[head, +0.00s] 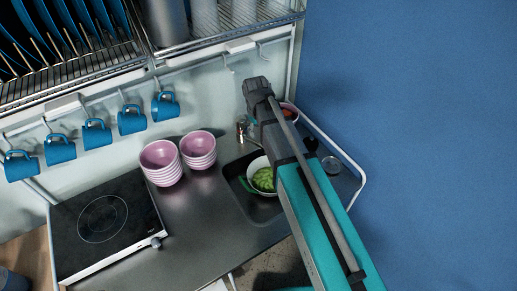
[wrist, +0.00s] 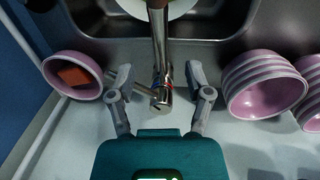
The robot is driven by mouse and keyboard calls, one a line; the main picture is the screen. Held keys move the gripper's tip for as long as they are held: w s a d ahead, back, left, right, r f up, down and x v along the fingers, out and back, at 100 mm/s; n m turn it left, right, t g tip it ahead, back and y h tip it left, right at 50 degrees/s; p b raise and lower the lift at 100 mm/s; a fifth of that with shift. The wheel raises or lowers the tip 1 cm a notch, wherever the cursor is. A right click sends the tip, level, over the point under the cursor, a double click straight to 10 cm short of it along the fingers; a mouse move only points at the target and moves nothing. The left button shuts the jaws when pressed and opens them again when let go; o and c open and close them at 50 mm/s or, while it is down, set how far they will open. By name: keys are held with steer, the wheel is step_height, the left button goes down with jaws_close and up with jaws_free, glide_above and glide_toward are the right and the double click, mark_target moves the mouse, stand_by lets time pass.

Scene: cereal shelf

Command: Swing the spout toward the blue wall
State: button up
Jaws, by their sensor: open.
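The metal tap spout (wrist: 159,45) runs down the middle of the wrist view, from over the sink to the tap base (wrist: 158,97). It points out over the sink, along the wall rather than at it. The blue wall (wrist: 18,95) is at the left there and fills the right of the head view (head: 430,130). My gripper (wrist: 160,88) is open, with one finger on each side of the tap near its base. No clear contact shows.
A pink bowl (wrist: 73,88) with an orange-brown piece is left of my fingers. Stacked pink bowls (wrist: 262,85) stand at the right. A white bowl (head: 249,168) with green food sits in the sink (head: 262,212). A rail (head: 340,150) edges the counter. Blue mugs (head: 97,133) hang above the hob (head: 105,215).

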mark_target(259, 143)
steer(key=shift+w+d+f+b, duration=0.1)
steer(key=shift+d+f+b, duration=0.05)
steer(key=shift+f+b, duration=2.05)
steer(key=shift+w+d+f+b, duration=0.1)
steer(key=shift+f+b, duration=1.9)
steer(key=shift+f, duration=0.3)
jaws_close()
steer(key=shift+a, duration=0.2)
steer(key=shift+d, duration=0.1)
